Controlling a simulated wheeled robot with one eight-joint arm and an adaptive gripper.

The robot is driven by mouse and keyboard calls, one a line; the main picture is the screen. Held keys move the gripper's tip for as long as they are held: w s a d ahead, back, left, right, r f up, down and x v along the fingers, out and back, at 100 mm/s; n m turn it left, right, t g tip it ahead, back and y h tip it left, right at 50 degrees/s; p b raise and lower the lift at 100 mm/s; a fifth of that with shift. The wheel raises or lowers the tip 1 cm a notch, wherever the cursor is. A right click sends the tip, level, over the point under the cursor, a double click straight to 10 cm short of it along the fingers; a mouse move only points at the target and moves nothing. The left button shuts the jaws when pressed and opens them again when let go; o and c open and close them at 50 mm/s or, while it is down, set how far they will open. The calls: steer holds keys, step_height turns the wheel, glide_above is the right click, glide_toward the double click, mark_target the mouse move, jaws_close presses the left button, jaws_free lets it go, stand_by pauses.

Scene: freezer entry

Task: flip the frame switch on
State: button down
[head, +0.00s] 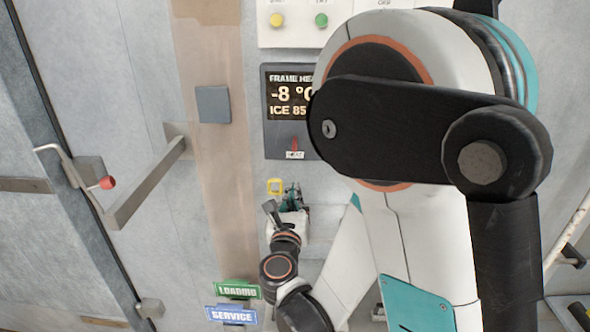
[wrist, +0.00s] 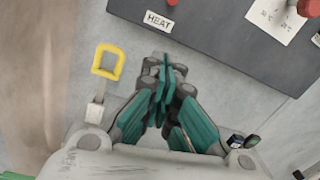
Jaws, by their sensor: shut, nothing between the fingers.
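The frame heater panel (head: 288,128) is a dark box on the wall, with a display reading -8 °C and ICE 85; its right side is hidden by my arm. Its red switch lever (head: 294,143) sits above a small HEAT label (head: 294,155). My gripper (head: 293,190) is below the panel, apart from the lever. In the wrist view my gripper (wrist: 164,72) has its teal fingers together and empty, just below the panel edge and the HEAT label (wrist: 159,21). Only a red bit of the lever (wrist: 172,2) shows at the top edge there.
A yellow loop (wrist: 108,62) hangs left of my fingers. A control box with yellow and green buttons (head: 299,20) is above the panel. A door handle (head: 147,182) and a red-knobbed lever (head: 106,183) are at left. LOADING (head: 238,290) and SERVICE (head: 231,315) tags are below.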

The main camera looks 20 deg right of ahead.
mark_target(295, 144)
steer(key=x, duration=1)
steer(key=r, duration=0.2)
steer(key=s+a+r+p, duration=0.1)
steer(key=shift+s+a+r, duration=0.1)
steer(key=shift+r, duration=0.3)
steer(key=shift+s+r+g+p, duration=0.15)
steer(key=shift+r+g+p, duration=0.15)
steer(key=shift+p, duration=0.25)
steer(key=shift+s+r+g+p, duration=0.1)
steer(key=shift+g+p, duration=0.2)
steer(key=shift+p, duration=0.15)
steer(key=r+g+p, duration=0.1)
steer(key=r+g+y+p, duration=0.1)
steer(key=p, duration=0.1)
steer(key=s+r+p, duration=0.1)
steer(key=shift+a+g+y+p, duration=0.25)
steer(key=shift+g+y+p, duration=0.05)
steer(key=shift+g+p, duration=0.1)
steer(key=shift+r, duration=0.1)
